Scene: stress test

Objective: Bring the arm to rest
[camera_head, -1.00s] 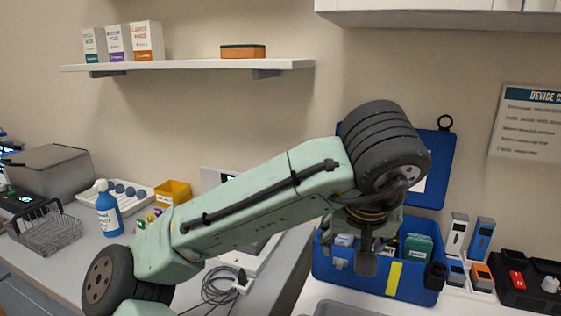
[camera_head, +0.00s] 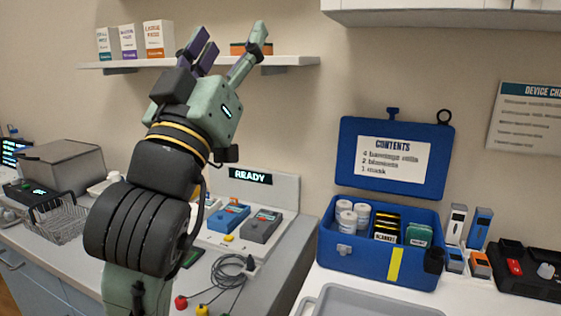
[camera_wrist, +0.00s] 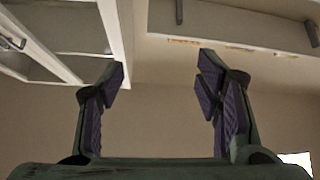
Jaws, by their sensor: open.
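My gripper (camera_head: 230,46) is raised at the left of the head view, fingers pointing up in front of the wall shelf (camera_head: 290,60). Its fingers are spread with nothing between them. In the wrist view the gripper (camera_wrist: 162,80) shows two purple-padded fingers apart, with bare wall and the undersides of cabinets beyond. My arm stands folded upright and hides part of the counter behind it.
A blue case (camera_head: 380,265) stands open with rolls, blankets and a green pack inside. A grey tray (camera_head: 375,306) lies in front. A READY panel (camera_head: 255,177) with devices and cables sits mid-counter. A wire basket (camera_head: 58,222) stands left. A wall cabinet (camera_head: 440,16) hangs upper right.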

